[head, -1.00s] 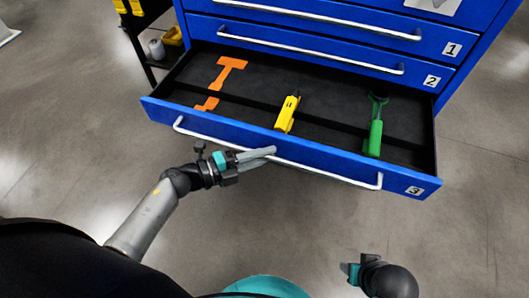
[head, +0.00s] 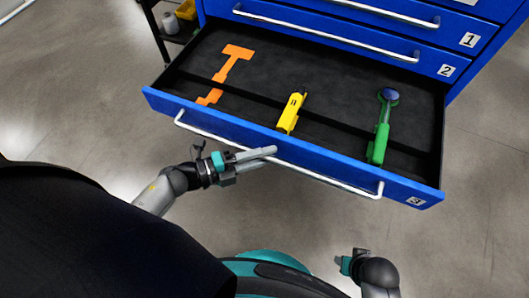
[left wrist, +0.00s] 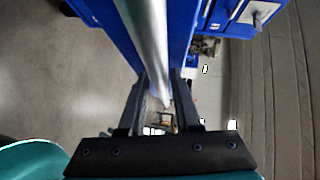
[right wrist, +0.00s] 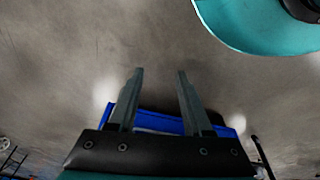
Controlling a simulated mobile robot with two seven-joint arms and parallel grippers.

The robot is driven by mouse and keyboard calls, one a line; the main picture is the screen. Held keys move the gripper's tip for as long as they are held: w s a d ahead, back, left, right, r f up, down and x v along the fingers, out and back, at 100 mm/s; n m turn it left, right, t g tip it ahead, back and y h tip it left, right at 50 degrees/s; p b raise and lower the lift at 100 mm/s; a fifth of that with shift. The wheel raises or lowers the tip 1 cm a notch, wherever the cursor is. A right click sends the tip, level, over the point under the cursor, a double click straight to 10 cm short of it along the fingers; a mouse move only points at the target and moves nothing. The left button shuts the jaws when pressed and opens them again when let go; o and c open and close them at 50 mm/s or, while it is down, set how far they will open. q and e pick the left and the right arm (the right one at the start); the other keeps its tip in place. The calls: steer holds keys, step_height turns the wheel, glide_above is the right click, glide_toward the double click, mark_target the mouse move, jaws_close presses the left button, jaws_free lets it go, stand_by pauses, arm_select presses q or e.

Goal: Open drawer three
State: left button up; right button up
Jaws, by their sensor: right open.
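Drawer three (head: 290,147) is the lowest blue drawer shown, marked 3, and stands pulled well out of the cabinet. Its pale bar handle (head: 335,183) runs along the front. My left gripper (head: 272,153) is at the middle of this handle in the head view. In the left wrist view, the handle (left wrist: 148,40) passes between the gripper's two fingers, which are close around it. My right gripper (right wrist: 158,75) is open and empty, low and away from the drawer; in the head view it is at the bottom right (head: 345,264).
Inside the drawer lie an orange tool (head: 228,68), a yellow tool (head: 291,112) and a green tool (head: 380,137). Drawers two (head: 330,45) and one (head: 395,12) above are shut. A dark cart (head: 163,40) stands at the upper left. Grey floor is clear around the drawer.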

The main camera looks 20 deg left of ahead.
arm_select(q)
steer(key=shift+o, duration=1.1)
steer(key=shift+s+a+r, duration=0.1)
steer(key=shift+s+a, duration=0.05)
steer(key=p+v, duration=0.2)
steer(key=v, duration=1.2)
steer(key=shift+s+a, duration=0.25)
steer(key=shift+s, duration=0.05)
arm_select(e)
steer(key=f, duration=0.1)
steer(key=s+d+f, duration=0.1)
steer(key=f, duration=0.1)
steer(key=s+d+f, duration=0.1)
steer(key=shift+s+f, duration=0.15)
steer(key=shift+f, duration=0.15)
arm_select(q)
steer(key=shift+p, duration=0.3)
